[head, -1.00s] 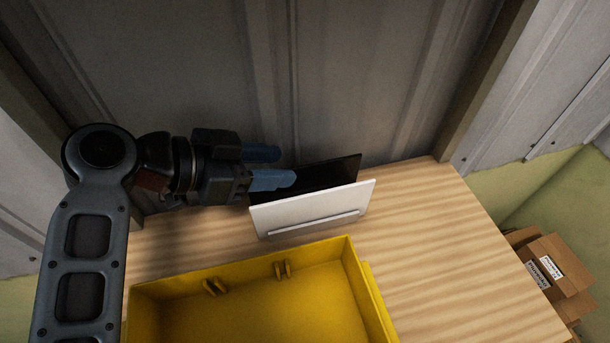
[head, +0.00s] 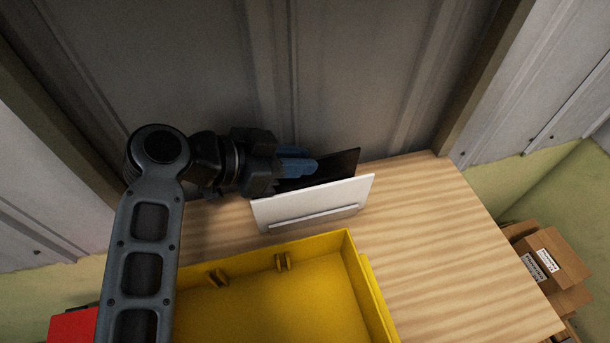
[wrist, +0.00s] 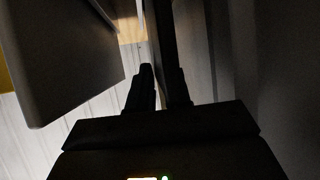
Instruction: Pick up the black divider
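The black divider (head: 337,164) stands on edge on the wooden table, near the back wall and behind a white divider (head: 315,202). The white divider hides its lower part. My gripper (head: 299,163) reaches in from the left with its blue fingers close together at the black divider's left part. In the wrist view the black divider (wrist: 160,40) runs as a thin dark panel between the two fingertips (wrist: 161,88), which appear shut on it. The white divider (wrist: 75,60) is at the left there, apart from the fingers.
A yellow open crate (head: 355,290) stands at the front of the table (head: 440,250). A grey metal wall (head: 350,70) rises close behind my gripper. Cardboard boxes (head: 550,262) are at the right, beyond the table. The table's right side is clear.

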